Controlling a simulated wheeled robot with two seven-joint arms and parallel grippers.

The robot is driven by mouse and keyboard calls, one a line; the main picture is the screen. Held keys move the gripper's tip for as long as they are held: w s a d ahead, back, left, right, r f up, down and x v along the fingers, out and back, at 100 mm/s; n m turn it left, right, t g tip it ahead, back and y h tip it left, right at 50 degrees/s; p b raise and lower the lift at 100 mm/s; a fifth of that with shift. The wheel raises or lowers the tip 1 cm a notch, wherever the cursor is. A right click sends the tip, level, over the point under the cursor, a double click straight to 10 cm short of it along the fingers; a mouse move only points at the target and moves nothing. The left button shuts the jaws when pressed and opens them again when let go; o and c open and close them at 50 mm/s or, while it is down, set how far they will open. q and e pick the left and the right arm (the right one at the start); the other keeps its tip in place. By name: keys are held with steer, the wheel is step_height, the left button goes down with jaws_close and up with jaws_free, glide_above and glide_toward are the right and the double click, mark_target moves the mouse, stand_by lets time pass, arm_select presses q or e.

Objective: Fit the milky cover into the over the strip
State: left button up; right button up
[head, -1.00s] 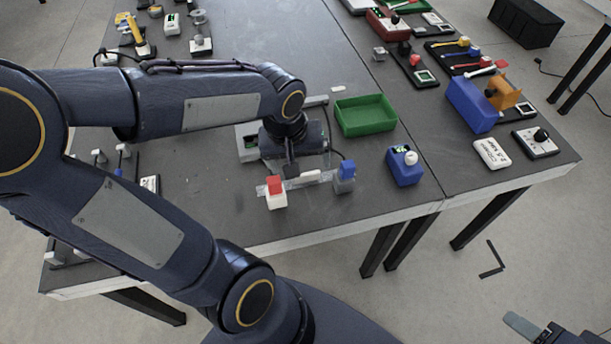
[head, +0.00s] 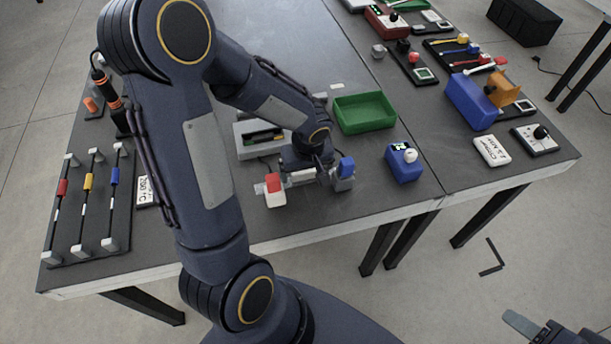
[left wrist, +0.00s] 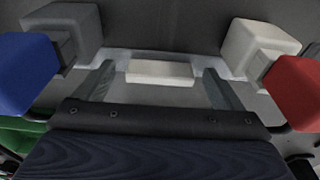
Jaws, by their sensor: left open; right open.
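A pale translucent bar, which looks like the milky cover, lies low between two end blocks in the left wrist view (left wrist: 120,54). A white block (left wrist: 160,70) sits at its middle and also shows in the head view (head: 300,176). One end block is white with a red part (head: 275,192); the other is grey with a blue part (head: 344,174). My left gripper (left wrist: 158,88) is open, with its fingers on either side of the white block and apart from it. I cannot make out a separate strip. My right gripper (head: 530,328) is open at the lower right, off the table.
A grey device with a dark slot (head: 262,138) stands behind the left gripper. A green tray (head: 364,113) is behind it to the right. A blue box with a white knob (head: 404,163) stands to the right. A rack with coloured sliders (head: 88,190) is at the left.

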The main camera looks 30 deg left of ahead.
arm_select(q)
steer(key=shift+f, duration=0.25)
steer(key=c, duration=1.1)
